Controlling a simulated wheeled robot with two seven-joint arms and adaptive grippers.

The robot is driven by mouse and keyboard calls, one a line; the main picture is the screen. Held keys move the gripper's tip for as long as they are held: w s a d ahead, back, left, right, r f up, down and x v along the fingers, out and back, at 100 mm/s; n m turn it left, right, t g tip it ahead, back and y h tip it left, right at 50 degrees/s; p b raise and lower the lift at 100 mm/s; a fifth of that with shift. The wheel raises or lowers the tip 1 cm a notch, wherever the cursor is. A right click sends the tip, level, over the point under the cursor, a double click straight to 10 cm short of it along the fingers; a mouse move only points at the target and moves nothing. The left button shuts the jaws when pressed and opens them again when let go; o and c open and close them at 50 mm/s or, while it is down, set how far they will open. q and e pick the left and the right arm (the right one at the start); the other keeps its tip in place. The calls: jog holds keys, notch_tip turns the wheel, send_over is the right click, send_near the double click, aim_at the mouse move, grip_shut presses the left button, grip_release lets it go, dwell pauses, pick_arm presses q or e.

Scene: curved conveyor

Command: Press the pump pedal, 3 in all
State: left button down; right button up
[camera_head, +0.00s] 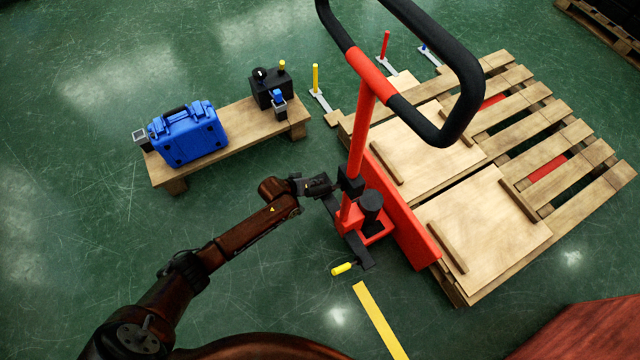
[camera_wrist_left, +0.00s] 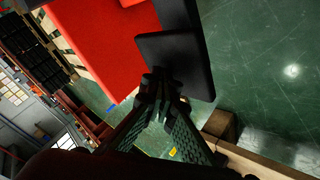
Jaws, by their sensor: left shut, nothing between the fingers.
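The red pallet jack (camera_head: 408,215) stands at the pallet with its red and black handle raised. A small black block (camera_head: 350,184) sits on the jack's column. It looks like the black plate (camera_wrist_left: 178,62) in the left wrist view, probably the pump pedal. My left gripper (camera_head: 332,187) is shut and empty, its tips at or very near the block's left side. In the left wrist view the closed fingertips (camera_wrist_left: 163,88) overlap the plate's edge; I cannot tell whether they touch it. My right gripper is not in view.
A wooden bench (camera_head: 240,140) with a blue case (camera_head: 188,134) and a black box (camera_head: 270,90) stands left. The wooden pallet (camera_head: 590,155) lies right. A yellow-ended lever (camera_head: 343,268) sits low by the jack. Green floor left of the jack is open.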

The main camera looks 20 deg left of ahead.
pick_arm(q)
jog(key=shift+s+f+b, duration=0.1)
jog(key=shift+f+b, duration=0.35)
jog(key=shift+f, duration=0.75)
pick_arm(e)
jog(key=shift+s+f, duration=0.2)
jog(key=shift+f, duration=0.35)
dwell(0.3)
pick_arm(q)
jog(key=shift+r+p, duration=1.55)
jog(key=shift+r, duration=0.5)
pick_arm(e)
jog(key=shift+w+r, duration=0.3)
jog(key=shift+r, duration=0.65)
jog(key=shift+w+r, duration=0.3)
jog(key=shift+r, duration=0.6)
pick_arm(q)
notch_tip(320, 180, up, 5)
jog(key=p, duration=0.4)
jog(key=shift+r, duration=0.2)
jog(key=shift+f, duration=0.15)
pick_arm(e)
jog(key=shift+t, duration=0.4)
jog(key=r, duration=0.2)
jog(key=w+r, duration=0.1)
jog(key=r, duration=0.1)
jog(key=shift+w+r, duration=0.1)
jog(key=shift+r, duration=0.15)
